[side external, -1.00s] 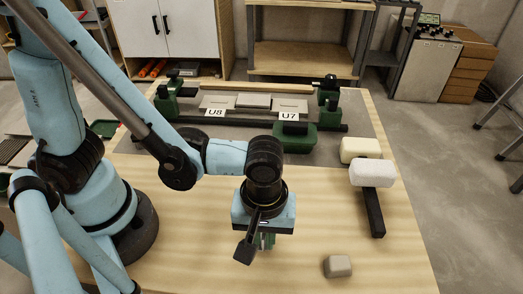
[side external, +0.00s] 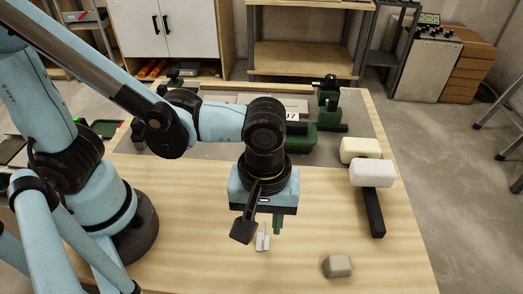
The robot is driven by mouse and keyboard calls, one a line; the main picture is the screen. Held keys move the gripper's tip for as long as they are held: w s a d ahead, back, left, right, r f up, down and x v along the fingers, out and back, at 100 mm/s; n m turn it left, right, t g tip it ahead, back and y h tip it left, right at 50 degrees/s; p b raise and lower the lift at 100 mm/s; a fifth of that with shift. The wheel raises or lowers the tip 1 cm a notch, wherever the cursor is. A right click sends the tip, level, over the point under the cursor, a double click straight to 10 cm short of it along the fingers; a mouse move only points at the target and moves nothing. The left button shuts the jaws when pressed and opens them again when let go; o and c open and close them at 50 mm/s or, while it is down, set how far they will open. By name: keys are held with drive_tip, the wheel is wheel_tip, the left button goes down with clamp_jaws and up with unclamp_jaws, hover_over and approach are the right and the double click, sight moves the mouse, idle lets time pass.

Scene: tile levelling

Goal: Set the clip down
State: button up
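The small white clip (side external: 263,238) is on the bare wood of the bench, just below my gripper, and looks upright. My gripper (side external: 264,232) points down above it. One green finger shows to the right of the clip with a gap between them. The other finger is hidden behind the black paddle-shaped part on the gripper, so the gripper looks open.
A grey block (side external: 338,266) lies to the right. A green fixture (side external: 300,138) stands behind my arm, which hides most of the tiles. Bare wood surrounds the clip.

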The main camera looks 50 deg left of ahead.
wheel_tip(320, 180, up, 7)
drive_tip(key=w+a+m+t, duration=0.3)
drive_tip(key=w+a+m, duration=0.1)
drive_tip(key=a, duration=0.6)
drive_tip(key=w+a+r+m+t, duration=0.1)
drive_tip(key=w+a+m+t, duration=0.3)
drive_tip(key=a, duration=0.6)
drive_tip(key=shift+w+m, duration=0.2)
drive_tip(key=shift+m, duration=0.3)
